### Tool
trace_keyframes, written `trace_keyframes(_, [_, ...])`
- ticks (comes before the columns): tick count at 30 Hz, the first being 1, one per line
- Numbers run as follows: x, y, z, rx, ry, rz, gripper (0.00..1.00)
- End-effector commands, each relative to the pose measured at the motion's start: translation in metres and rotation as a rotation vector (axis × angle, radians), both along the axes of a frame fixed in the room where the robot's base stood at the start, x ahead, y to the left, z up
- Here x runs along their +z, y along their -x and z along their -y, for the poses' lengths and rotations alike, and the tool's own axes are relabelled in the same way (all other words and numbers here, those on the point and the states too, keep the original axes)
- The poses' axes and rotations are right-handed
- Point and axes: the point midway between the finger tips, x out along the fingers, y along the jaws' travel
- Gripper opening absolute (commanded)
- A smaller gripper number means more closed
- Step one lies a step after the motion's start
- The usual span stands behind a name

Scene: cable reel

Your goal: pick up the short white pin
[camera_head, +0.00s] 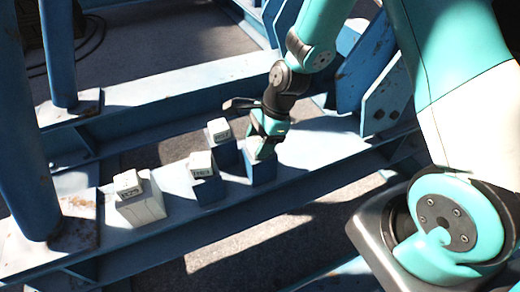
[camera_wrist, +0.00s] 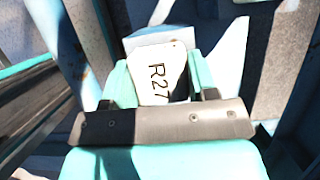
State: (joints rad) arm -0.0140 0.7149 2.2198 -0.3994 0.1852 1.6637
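My gripper (camera_head: 262,152) is low over a blue block on the blue beam in the head view. In the wrist view my gripper (camera_wrist: 160,82) has its teal fingers against both sides of a white pin (camera_wrist: 160,75) marked "R27". The pin stands between the fingers with a pale blue block top (camera_wrist: 160,38) just beyond it. No clear gap shows on either side. In the head view the fingers mostly hide this pin. The pin's lower part is hidden, so I cannot tell whether it is lifted from the block.
Other white-topped pieces stand nearby: one (camera_head: 219,130) behind left, one (camera_head: 201,163) on a blue block to the left, and one (camera_head: 128,184) on a white block farther left. The blue beam (camera_head: 325,150) is clear to the right. Blue posts (camera_head: 30,150) rise at the left.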

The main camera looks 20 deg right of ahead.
Motion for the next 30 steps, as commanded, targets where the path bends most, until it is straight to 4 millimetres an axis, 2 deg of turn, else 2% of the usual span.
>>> trace_keyframes(8, [0.001, 0.000, 0.000, 0.001, -0.001, 0.001, 0.14])
trace_keyframes(14, [0.012, 0.000, 0.000, 0.001, -0.001, 0.001, 0.14])
trace_keyframes(20, [0.043, -0.001, 0.000, 0.001, -0.001, 0.005, 0.14])
trace_keyframes(30, [0.122, -0.001, 0.000, 0.000, -0.001, 0.007, 0.14])
